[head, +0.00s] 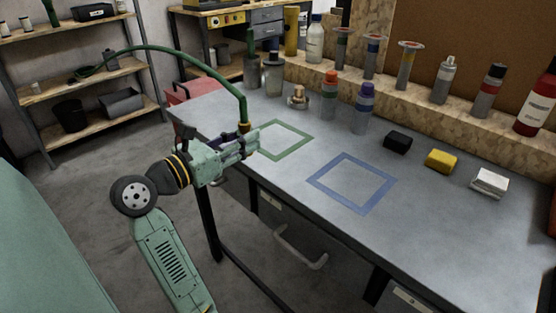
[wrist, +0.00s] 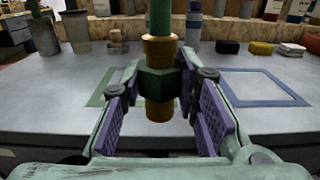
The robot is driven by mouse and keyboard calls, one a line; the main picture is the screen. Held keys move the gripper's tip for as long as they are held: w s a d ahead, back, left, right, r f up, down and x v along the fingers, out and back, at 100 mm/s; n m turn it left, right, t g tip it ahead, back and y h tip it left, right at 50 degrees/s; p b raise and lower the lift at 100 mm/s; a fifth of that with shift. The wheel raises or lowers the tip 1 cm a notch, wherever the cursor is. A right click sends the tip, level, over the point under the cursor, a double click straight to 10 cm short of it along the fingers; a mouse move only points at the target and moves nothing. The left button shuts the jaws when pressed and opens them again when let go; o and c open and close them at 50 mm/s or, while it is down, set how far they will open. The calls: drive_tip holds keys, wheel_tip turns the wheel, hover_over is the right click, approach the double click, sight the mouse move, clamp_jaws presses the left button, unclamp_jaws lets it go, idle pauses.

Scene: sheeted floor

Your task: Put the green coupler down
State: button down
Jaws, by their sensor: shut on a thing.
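The green coupler (wrist: 160,85) is a brass fitting with a green hex band and a green hose rising from its top. My gripper (wrist: 160,100) is shut on it, with a purple pad on each side, and it hangs upright. In the head view my gripper (head: 243,141) is at the near left edge of the grey bench, in front of the green outlined square (head: 302,128). The coupler's brass top (head: 245,126) shows there, but my fingers hide its lower part. The green hose (head: 190,62) arcs up and back to the left.
A blue outlined square (head: 327,191) lies empty on the bench to the right.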

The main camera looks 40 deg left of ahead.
drive_tip(key=d, duration=0.2)
drive_tip(key=w+d+p, duration=0.1)
drive_tip(key=d, duration=0.1)
drive_tip(key=w+d, duration=0.1)
drive_tip(key=d, duration=0.2)
drive_tip(key=shift+w+f, duration=0.15)
drive_tip(key=shift+f, duration=0.15)
drive_tip(key=f, duration=0.1)
drive_tip(key=f+p, duration=0.1)
drive_tip(key=shift+w+d+f, duration=0.15)
drive_tip(key=shift+d+f, duration=0.2)
drive_tip(key=shift+f, duration=0.5)
drive_tip(key=shift+f, duration=0.25)
drive_tip(key=c, duration=1.2)
unclamp_jaws()
